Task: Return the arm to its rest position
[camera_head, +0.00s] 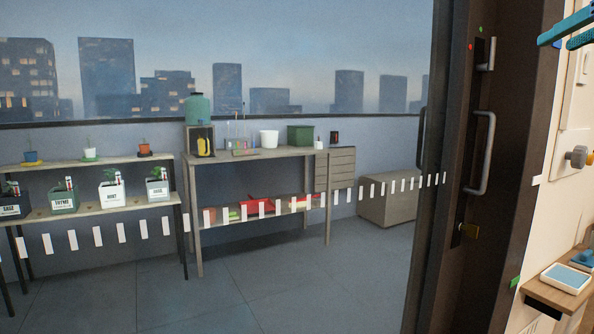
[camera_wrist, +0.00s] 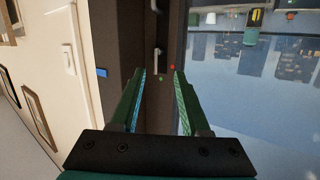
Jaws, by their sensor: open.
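My gripper (camera_wrist: 160,72) shows in the wrist view with its two green fingers apart and nothing between them. Behind the gap is the dark door frame (camera_wrist: 160,110). In the head view, the teal fingers of my gripper (camera_head: 556,42) reach in at the upper right corner, beside the dark frame and in front of the pale wall. The rest of my arm is out of the head view. The wrist view is turned over, with the balcony upside down at its right.
The dark sliding door frame (camera_head: 482,215) with a metal handle (camera_head: 487,150) stands close at the right. A small wooden table (camera_head: 540,293) holds a blue-topped tray (camera_head: 567,277) at the lower right. Behind the glass are a potting bench (camera_head: 195,220) and plant shelves (camera_head: 100,160).

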